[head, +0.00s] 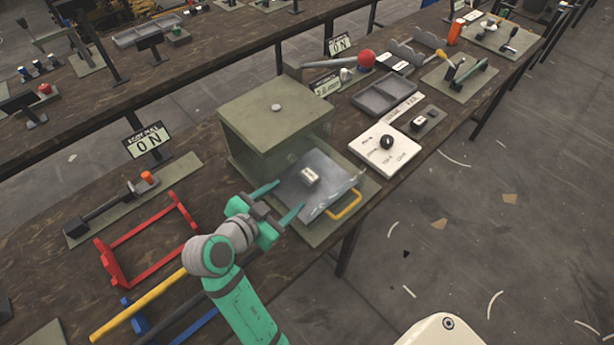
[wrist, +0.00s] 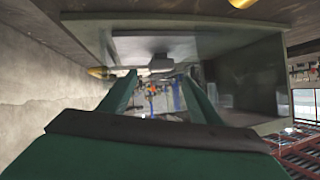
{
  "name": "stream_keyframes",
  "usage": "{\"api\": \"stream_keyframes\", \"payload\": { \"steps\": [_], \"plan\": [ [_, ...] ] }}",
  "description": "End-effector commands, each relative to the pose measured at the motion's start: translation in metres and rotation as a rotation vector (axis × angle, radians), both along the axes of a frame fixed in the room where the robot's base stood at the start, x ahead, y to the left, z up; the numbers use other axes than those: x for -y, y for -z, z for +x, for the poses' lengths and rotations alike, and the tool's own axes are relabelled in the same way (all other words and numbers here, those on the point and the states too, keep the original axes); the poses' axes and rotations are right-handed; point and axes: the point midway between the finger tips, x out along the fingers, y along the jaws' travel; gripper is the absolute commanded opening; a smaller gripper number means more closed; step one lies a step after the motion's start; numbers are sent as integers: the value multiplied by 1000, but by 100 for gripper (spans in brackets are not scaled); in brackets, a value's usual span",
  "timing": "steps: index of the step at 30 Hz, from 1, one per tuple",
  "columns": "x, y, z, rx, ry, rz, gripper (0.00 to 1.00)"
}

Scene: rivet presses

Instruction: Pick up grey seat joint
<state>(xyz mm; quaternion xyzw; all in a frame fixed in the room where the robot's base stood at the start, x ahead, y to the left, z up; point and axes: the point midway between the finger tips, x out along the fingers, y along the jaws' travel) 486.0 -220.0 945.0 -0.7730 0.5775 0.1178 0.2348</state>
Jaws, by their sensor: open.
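A small pale grey block (head: 310,175), which looks like the grey seat joint, lies on the grey open flap (head: 318,196) at the front of an olive box (head: 262,135). In the wrist view a grey block (wrist: 160,63) shows just beyond my fingertips, against the panel. My gripper (head: 289,195) is open, its two green fingers pointing at the block from the lower left. Its fingers also show in the wrist view (wrist: 160,84), spread on either side of the block with nothing between them. I cannot tell the exact gap to the block.
A yellow handle (head: 344,205) stands at the flap's front edge. A red frame (head: 148,238) and a yellow bar (head: 140,305) lie to the left. A white board (head: 385,150) with a black ring and a grey tray (head: 387,93) lie to the right. The right floor is open.

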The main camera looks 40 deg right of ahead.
Motion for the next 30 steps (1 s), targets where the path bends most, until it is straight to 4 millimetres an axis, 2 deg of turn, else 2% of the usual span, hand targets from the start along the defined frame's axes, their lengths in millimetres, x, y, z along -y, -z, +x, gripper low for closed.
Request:
{"api": "stream_keyframes", "payload": {
  "steps": [4,12,20,30],
  "plan": [
    [10,0,1,23,6,3,57],
    [42,17,13,23,7,3,57],
    [57,24,19,24,6,3,57],
    [95,38,31,24,6,3,57]
  ]
}}
